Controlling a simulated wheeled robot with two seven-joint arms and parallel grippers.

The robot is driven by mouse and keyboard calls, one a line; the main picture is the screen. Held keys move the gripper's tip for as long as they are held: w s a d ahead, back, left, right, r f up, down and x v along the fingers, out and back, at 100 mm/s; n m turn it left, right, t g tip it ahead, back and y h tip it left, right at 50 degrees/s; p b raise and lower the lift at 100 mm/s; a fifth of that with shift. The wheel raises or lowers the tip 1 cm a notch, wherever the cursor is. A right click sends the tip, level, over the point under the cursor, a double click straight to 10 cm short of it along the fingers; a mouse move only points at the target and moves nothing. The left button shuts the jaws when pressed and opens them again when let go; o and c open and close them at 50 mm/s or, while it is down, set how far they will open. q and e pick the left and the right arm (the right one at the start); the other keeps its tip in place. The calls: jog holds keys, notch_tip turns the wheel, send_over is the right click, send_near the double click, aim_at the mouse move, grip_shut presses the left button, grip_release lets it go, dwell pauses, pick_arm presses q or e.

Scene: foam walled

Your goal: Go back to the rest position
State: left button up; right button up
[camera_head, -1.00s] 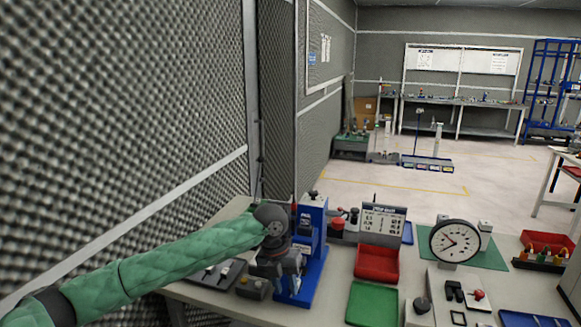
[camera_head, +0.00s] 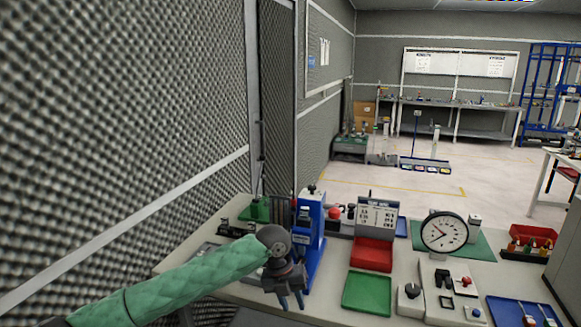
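My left arm in its green sleeve comes in from the left. My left gripper (camera_head: 291,300) points down at the near edge of the workbench (camera_head: 335,310), in front of the blue press-like device (camera_head: 311,240). Its two fingers show apart with nothing visible between them. My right gripper is not in view.
On the bench are a green tray (camera_head: 367,293), a red bin (camera_head: 373,255), a round dial gauge (camera_head: 444,232), a blue tray (camera_head: 522,313) and a red box (camera_head: 532,240). A foam wall (camera_head: 120,130) stands close on the left. Open floor (camera_head: 390,188) lies beyond the bench.

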pick_arm(q)
jog(key=s+f+n+t+h, duration=0.1)
jog(key=s+f+n, duration=0.2)
jog(key=f+n, duration=0.45)
jog(key=s+f+n+t, duration=0.1)
jog(key=s+f+n, duration=0.35)
jog(key=f, duration=0.65)
jog(key=s+f+n+t+h, duration=0.1)
jog(key=s+f+n, duration=0.2)
jog(key=f+n, duration=0.55)
jog(key=s+a+f+n+y, duration=0.1)
jog(key=s+a+f+n, duration=0.4)
jog(key=s+f, duration=0.3)
jog(key=s+a+f+n+y, duration=0.1)
jog(key=s+a+f+n, duration=0.4)
jog(key=s+f, duration=0.3)
jog(key=s+a+f+n+g+y, duration=0.1)
jog(key=s+a+f+n, duration=0.4)
jog(key=s, duration=0.9)
notch_tip(320, 180, down, 4)
jog(key=shift+s+a+r+y, duration=0.15)
jog(key=shift+a+y, duration=0.45)
jog(key=shift+a, duration=0.65)
jog(key=shift+d, duration=0.1)
